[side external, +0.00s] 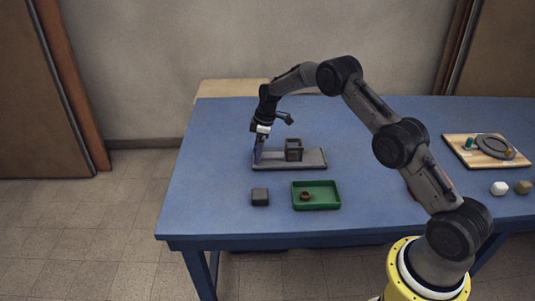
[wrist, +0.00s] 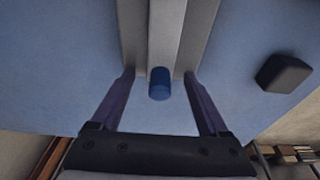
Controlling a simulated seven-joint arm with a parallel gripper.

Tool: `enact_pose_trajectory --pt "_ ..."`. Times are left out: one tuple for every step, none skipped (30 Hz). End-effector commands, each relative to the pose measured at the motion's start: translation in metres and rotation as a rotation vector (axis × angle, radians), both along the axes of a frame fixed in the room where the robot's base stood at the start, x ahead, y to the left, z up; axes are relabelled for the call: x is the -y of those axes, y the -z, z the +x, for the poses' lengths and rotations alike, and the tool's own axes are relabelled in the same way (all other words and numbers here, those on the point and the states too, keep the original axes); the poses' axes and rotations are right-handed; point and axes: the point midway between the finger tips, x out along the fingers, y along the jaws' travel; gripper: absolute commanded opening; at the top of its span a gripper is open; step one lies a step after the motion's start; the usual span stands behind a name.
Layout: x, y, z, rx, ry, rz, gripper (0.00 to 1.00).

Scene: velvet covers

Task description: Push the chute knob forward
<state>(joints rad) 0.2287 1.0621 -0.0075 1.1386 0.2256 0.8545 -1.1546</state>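The chute is a long grey channel (wrist: 190,40) on a grey base plate (side external: 318,164), with a dark greenish box-like frame (side external: 294,150) standing on it. The knob (wrist: 160,84) is a short blue cylinder at the chute's near end in the wrist view. In the side view it is hidden or too small to tell. My gripper (side external: 258,158) points down at the plate's left end. In the wrist view my gripper (wrist: 160,77) is open, with one purple finger on each side of the knob and gaps between. Whether the fingers touch the chute is unclear.
A dark block (side external: 260,197) sits in front of the plate; it shows in the wrist view (wrist: 284,74). A green tray (side external: 333,205) holds a small brown ring (side external: 305,196). A wooden board (side external: 459,152) lies far right, near two small blocks. The blue table's left side (side external: 205,170) is clear.

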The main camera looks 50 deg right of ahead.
Motion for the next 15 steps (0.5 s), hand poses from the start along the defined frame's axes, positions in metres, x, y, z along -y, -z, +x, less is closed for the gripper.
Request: enact_pose_trajectory --pt "0.0 -0.0002 0.0 0.0 0.0 0.0 0.68" --pt "0.0 -0.0002 0.0 0.0 0.0 0.0 0.62" --pt "0.0 -0.0002 0.0 0.0 0.0 0.0 0.55" --pt "0.0 -0.0003 0.0 0.0 0.0 0.0 0.5" --pt "0.0 -0.0003 0.0 0.0 0.0 0.0 0.44" --pt "0.0 -0.0003 0.0 0.0 0.0 0.0 0.37" --pt "0.0 -0.0003 0.0 0.0 0.0 0.0 0.32" --pt "0.0 -0.0003 0.0 0.0 0.0 0.0 0.26" --pt "0.0 -0.0003 0.0 0.0 0.0 0.0 0.19" --pt "0.0001 -0.0003 0.0 0.0 0.0 0.0 0.14" --pt "0.0001 -0.0003 0.0 0.0 0.0 0.0 0.09" --pt "0.0001 -0.0004 -0.0001 0.0 0.0 0.0 0.09" --pt "0.0003 -0.0003 -0.0002 0.0 0.0 0.0 0.09" --pt "0.0006 -0.0004 -0.0005 0.0 0.0 0.0 0.09" --pt "0.0014 -0.0005 -0.0012 0.0 0.001 0.0 0.09"
